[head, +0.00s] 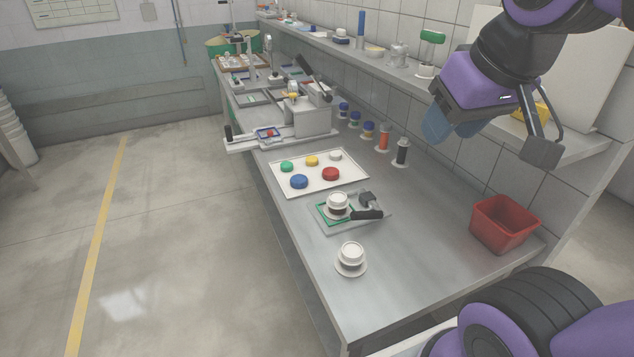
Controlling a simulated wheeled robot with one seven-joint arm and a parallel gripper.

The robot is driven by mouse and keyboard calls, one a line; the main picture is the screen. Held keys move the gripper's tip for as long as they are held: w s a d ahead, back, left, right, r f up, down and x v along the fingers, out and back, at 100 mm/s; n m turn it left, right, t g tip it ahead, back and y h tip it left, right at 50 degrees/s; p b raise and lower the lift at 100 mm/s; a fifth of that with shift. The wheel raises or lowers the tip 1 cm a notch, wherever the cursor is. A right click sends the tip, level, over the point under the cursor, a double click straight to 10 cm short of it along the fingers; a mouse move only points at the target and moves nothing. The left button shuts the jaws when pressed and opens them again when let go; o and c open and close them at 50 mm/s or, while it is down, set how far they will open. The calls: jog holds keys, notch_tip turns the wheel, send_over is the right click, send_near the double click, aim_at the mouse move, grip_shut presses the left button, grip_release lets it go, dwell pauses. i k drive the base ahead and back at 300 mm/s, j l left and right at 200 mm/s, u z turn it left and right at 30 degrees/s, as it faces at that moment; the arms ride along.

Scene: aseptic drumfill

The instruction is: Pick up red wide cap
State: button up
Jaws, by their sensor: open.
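The red wide cap (331,174) lies on a white tray (318,186) on the steel bench, at the tray's near right. A blue cap (299,181) lies to its left. My gripper (492,140) is raised at the upper right, in front of the wall shelf and well to the right of the tray. It is open, and nothing shows between its fingers.
A white lidded jar (338,202) sits on a green-edged fixture with a black handle in front of the tray. Another white jar (351,254) stands nearer. A red bin (503,222) is at the right. Several small bottles line the wall. The bench between fixture and bin is clear.

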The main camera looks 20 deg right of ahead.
aim_at(329, 173)
jog(key=j+z, duration=0.2)
jog(key=j, duration=0.3)
jog(key=j+z, duration=0.15)
jog(key=j, duration=0.4)
jog(key=k+j+z, duration=0.2)
jog(key=j, duration=0.3)
jog(key=j+z, duration=0.15)
jog(key=j, duration=0.35)
jog(key=i+j+z, duration=0.2)
jog(key=j, duration=0.15)
jog(key=i+j+z, duration=0.15)
jog(key=j, duration=0.2)
jog(key=i+j+z, duration=0.2)
jog(key=j, duration=0.2)
jog(key=j+z, duration=0.15)
jog(key=j, duration=0.25)
jog(key=i+j+z, duration=0.15)
jog(key=i+j, duration=0.15)
jog(key=i+j+z, duration=0.1)
jog(key=i+j, duration=0.2)
jog(key=j, duration=0.2)
jog(key=i+j+z, duration=0.15)
jog(key=i+j, duration=0.15)
jog(key=j, duration=0.15)
